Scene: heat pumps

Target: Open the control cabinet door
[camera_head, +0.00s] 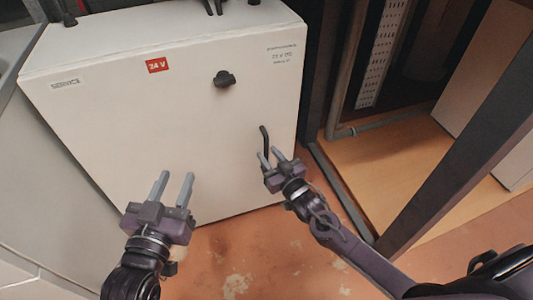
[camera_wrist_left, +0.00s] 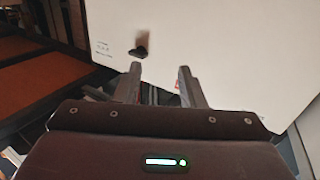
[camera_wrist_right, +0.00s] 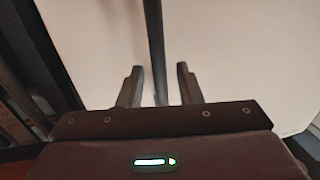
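The knob also shows in the left wrist view (camera_wrist_left: 139,52). A dark upright bar handle (camera_head: 264,137) is near the door's right edge. My right gripper (camera_head: 270,154) is open at the handle's lower end. In the right wrist view the handle (camera_wrist_right: 155,45) runs between the two fingers, with gaps on both sides. My left gripper (camera_head: 177,174) is open and empty in front of the door's lower part.
A dark metal frame post (camera_head: 470,145) and pipes (camera_head: 345,75) stand to the right of the cabinet. A wooden surface (camera_head: 385,165) lies behind the post. The reddish floor (camera_head: 265,255) before the cabinet is clear.

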